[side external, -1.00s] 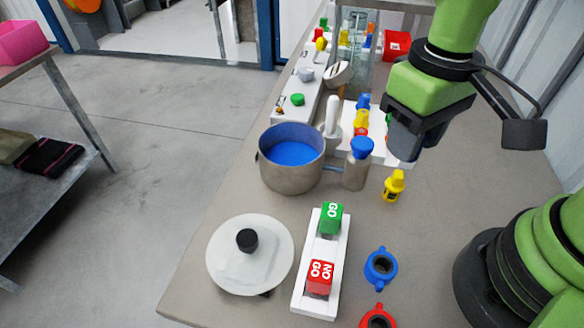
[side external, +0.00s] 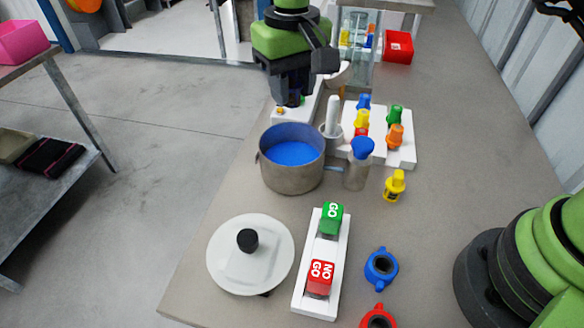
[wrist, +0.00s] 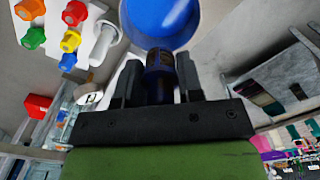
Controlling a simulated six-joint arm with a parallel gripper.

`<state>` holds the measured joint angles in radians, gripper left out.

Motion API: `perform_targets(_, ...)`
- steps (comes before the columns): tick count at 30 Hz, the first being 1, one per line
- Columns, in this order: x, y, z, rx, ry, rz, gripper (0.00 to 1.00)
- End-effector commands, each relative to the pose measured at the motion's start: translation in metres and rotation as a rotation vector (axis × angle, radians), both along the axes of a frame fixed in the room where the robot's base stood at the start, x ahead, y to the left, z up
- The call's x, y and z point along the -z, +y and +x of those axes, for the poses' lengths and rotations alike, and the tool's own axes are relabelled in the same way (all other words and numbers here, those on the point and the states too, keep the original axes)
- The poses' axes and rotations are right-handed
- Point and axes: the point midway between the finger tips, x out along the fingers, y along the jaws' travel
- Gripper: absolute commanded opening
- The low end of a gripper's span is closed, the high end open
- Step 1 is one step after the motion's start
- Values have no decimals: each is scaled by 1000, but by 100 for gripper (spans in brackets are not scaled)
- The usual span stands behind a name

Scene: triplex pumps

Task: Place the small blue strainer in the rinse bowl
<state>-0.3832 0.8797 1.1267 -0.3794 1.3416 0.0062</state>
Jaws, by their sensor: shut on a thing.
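My gripper (side external: 290,98) is shut on a small dark blue strainer (wrist: 160,72), which is upright between the two fingers in the wrist view. In the side external view the strainer is mostly hidden by the fingers. The rinse bowl (side external: 291,180) is a grey metal pot with blue liquid inside, standing on the bench. My gripper appears raised, just beyond the bowl's far rim in the side external view. In the wrist view the blue liquid (wrist: 162,18) shows just past the strainer, with a clear look inside.
A white rack (side external: 405,155) with colored parts and a white pestle-like rod (side external: 333,115) stand right of the bowl. A blue-capped metal bottle (side external: 358,165) is close beside it. A white lid (side external: 250,270) and a GO/NO GO block (side external: 322,265) lie in front.

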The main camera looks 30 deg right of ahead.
Motion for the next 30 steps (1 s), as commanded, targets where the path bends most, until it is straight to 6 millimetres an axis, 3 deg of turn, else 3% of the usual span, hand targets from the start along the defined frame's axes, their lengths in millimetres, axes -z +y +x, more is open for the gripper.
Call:
perform_targets(15, 94, 0, -1, -1, 4, -2, 12)
perform_targets(30, 150, 0, 0, 0, -2, 0, 12)
